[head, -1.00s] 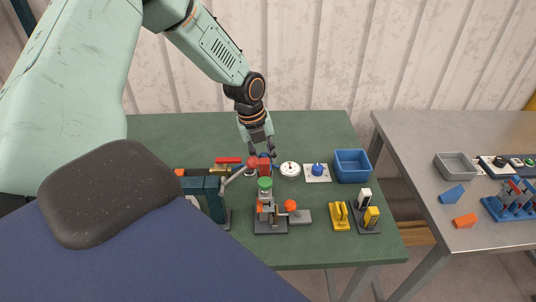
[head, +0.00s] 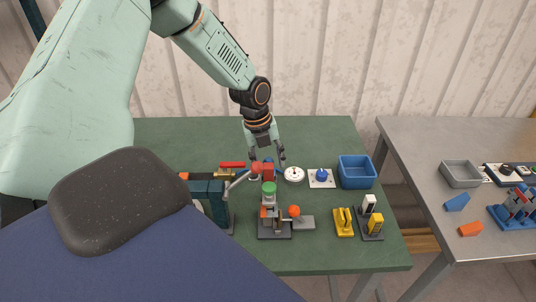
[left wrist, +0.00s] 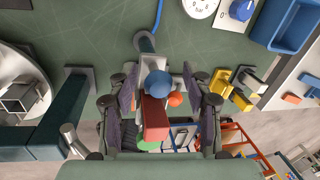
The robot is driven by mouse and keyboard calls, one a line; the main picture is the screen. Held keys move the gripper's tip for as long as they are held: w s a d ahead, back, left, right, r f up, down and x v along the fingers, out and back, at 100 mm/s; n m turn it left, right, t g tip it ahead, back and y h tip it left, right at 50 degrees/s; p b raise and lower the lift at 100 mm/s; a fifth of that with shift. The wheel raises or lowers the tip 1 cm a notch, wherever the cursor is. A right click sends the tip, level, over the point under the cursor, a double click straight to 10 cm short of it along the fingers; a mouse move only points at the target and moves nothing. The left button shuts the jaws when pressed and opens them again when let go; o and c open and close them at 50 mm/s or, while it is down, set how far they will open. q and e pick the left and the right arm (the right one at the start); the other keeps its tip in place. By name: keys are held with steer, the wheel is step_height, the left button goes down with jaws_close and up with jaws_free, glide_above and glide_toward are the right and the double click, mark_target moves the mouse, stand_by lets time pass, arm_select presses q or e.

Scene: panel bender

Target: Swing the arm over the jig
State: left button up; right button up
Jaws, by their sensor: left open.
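The jig stands on a dark grey base (head: 274,234) on the green table, with a green knob (head: 269,188) on top and an orange ball (head: 294,211) beside it. A red block (head: 263,169) sits just behind the green knob. In the left wrist view the red block (left wrist: 155,121) carries a blue ball (left wrist: 158,83) at its end. My left gripper (head: 267,156) is open, pointing down just behind the red block. In the wrist view its fingers (left wrist: 158,96) are on either side of the block and ball; I cannot tell whether they touch. My right gripper is not in view.
A dark teal press frame (head: 209,193) stands left of the jig. A white dial (head: 293,174), a blue knob (head: 321,175) on a white plate and a blue bin (head: 356,172) are to the right. Yellow parts (head: 343,222) stand front right. The table's back left is clear.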

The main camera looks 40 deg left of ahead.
arm_select(q)
step_height(320, 180, up, 12)
steer(key=s+a, duration=0.1)
steer(key=s, duration=0.1)
steer(key=shift+a, duration=0.15)
steer(key=shift+w+f, duration=0.1)
stand_by(0.4)
